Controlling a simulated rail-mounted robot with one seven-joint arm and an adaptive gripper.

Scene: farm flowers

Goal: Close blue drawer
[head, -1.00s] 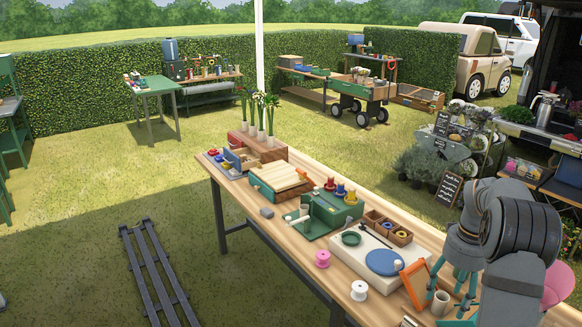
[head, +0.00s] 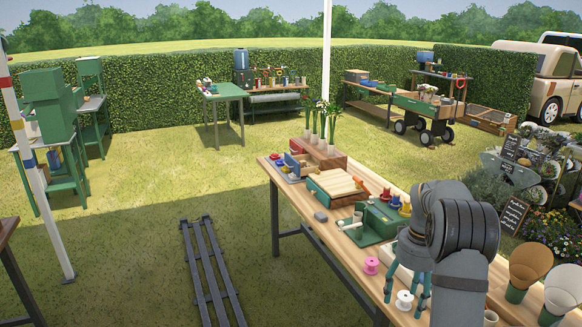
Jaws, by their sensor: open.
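The blue drawer (head: 292,162) shows at the far end of the long wooden table in the head view. It stands pulled out to the left from a reddish-brown wooden cabinet (head: 325,157). My gripper (head: 406,302) has teal fingers, spread open and pointing down, near the front edge of the table. It is well apart from the drawer, toward the near right. The fingers overlap the white spool (head: 404,301) in the picture; I cannot tell whether they touch it.
A wooden press-like box (head: 337,186), a green stand with spools (head: 378,218) and a pink spool (head: 371,265) lie between my gripper and the drawer. Tall flowers in vases (head: 318,127) stand at the cabinet.

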